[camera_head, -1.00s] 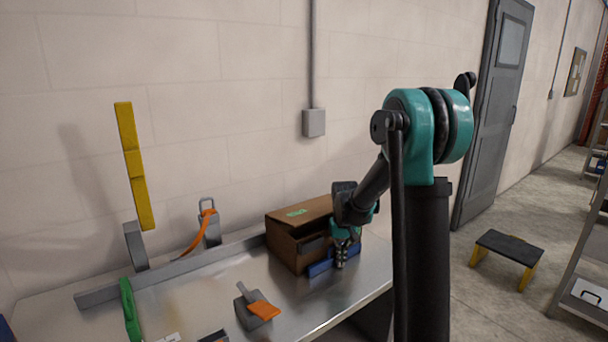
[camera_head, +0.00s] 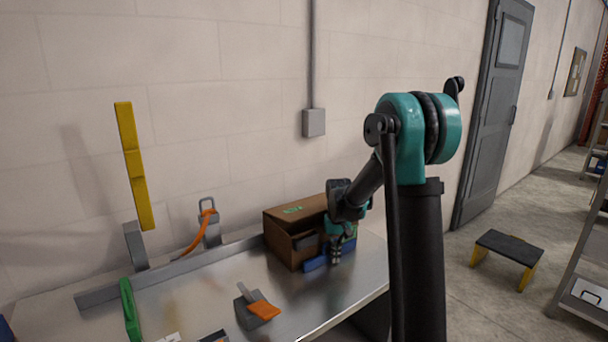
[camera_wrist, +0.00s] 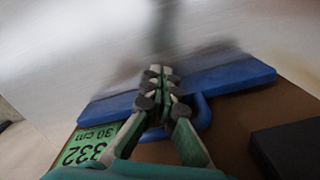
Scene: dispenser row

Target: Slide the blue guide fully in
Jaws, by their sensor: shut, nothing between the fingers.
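The blue guide (camera_head: 315,263) is a flat bar at the front foot of the brown box (camera_head: 283,248). In the wrist view the bar (camera_wrist: 236,80) runs across the picture, with a blue loop handle (camera_wrist: 203,112) toward the box. My gripper (camera_head: 335,260) points down at the guide's right part. Its fingers (camera_wrist: 160,72) are shut with nothing held and cross over the bar beside the loop. I cannot tell whether they touch it. The fingers hide part of the bar, and my arm hides the box's right side.
The metal bench (camera_head: 190,300) carries a long grey rail (camera_head: 175,270) at the back, a grey and orange scoop (camera_head: 257,307) and a green handle (camera_head: 130,308). A yellow strip (camera_head: 133,165) stands at left. Bare bench lies between scoop and box.

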